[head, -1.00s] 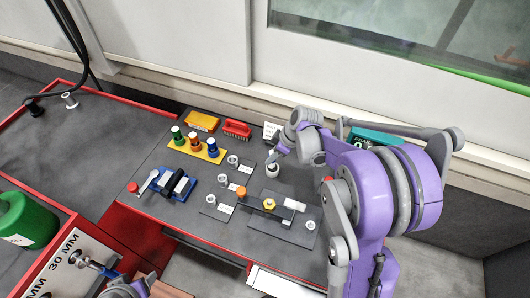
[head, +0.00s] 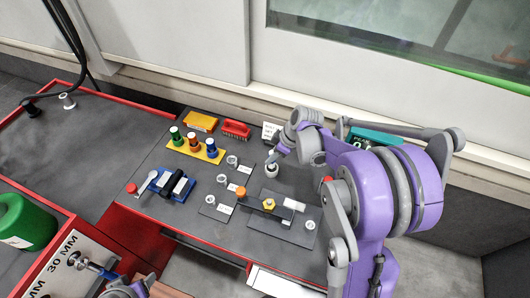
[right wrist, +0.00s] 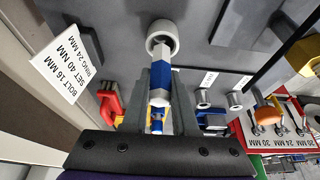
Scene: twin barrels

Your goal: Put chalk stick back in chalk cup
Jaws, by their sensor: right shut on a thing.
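The chalk cup (head: 271,171) is a small whitish round cup on the dark bench top, just below my right gripper (head: 274,157) in the head view. In the right wrist view the cup's rim (right wrist: 162,32) is a pale ring around a dark opening. My right gripper (right wrist: 160,75) is shut on the chalk stick (right wrist: 160,82), which is blue and white. The stick's far end overlaps the cup's opening in that view; I cannot tell how deep it sits.
A yellow rack (head: 197,151) with several coloured bottles and a blue fixture (head: 175,184) stand to the left. A white label card (head: 271,132) stands behind the cup. Dark plates with rings and bolts lie in front.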

